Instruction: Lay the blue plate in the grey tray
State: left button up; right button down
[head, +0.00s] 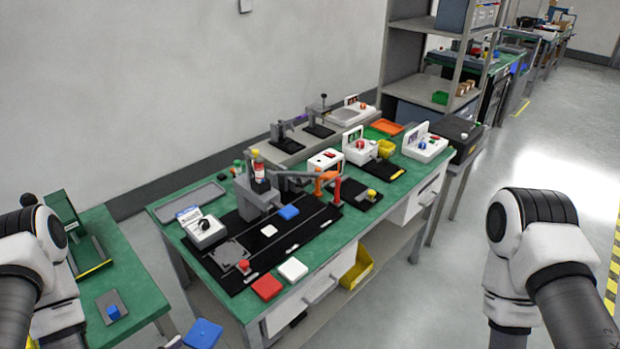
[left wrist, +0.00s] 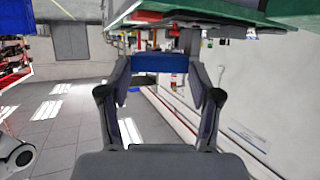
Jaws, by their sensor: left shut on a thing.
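My left gripper (left wrist: 160,68) is shut on a flat blue piece, the blue plate (left wrist: 160,62), held between its fingertips and seen nearly edge-on in the left wrist view. A blue piece also shows at the bottom of the head view (head: 203,334); I cannot tell for certain that it is the held one. The left fingers are not clear in the head view. A shallow grey tray (head: 191,195) lies at the back left of the green bench. My right gripper is out of view.
The bench (head: 356,220) also bears a red square (head: 267,287), a white square (head: 293,269), a white box (head: 203,229) with a black knob, and an orange clamp (head: 327,181).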

pick_arm(q)
jog(key=w+d+r+m+g+h, duration=0.1)
jog(key=w+d+r+m+h, duration=0.2)
jog(key=w+d, duration=0.75)
jog(key=w+a+n+y, duration=0.1)
jog(key=n+y, duration=0.1)
jog(key=a+n+t+y, duration=0.1)
jog(key=n+y, duration=0.1)
jog(key=w+a+n+y, duration=0.1)
jog(key=n+y, duration=0.1)
jog(key=y, duration=0.1)
jog(key=shift+w+a+t+b, duration=0.2)
jog(key=shift+w+t+b, duration=0.1)
jog(key=shift+w, duration=0.05)
